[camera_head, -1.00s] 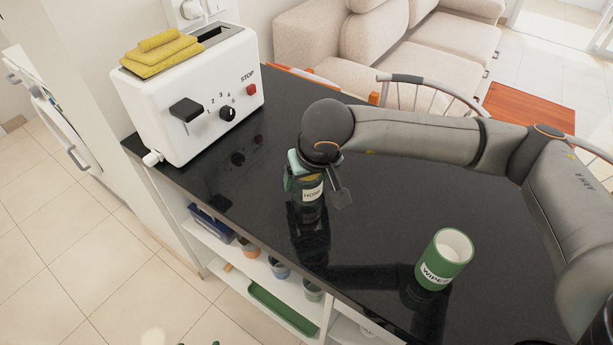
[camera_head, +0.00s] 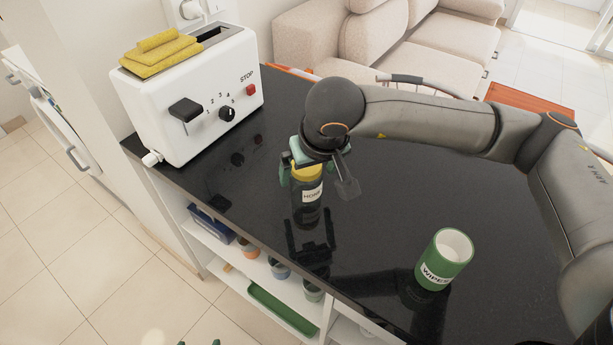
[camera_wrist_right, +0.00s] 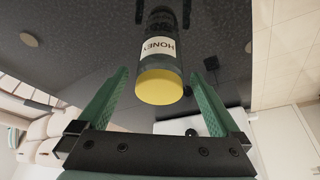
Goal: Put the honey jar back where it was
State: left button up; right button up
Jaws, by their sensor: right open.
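The honey jar (camera_head: 311,198) is a dark jar with a yellow lid and a white HONEY label. It stands upright on the black countertop (camera_head: 370,220), right of the toaster. My right gripper (camera_head: 304,176) is open above the jar, its fingers around the level of the lid. In the right wrist view the jar (camera_wrist_right: 158,60) shows lid first between the spread green fingers of the right gripper (camera_wrist_right: 160,76), with gaps on both sides. Small green tips at the bottom edge of the head view may be my left gripper; its state cannot be made out.
A green WIPES canister (camera_head: 441,262) stands near the front edge. Shelves (camera_head: 262,270) with small pots lie below. The counter between jar and canister is clear.

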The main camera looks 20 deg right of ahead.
jog(key=v, duration=0.7)
jog(key=shift+r, duration=0.4)
jog(key=shift+s, duration=0.15)
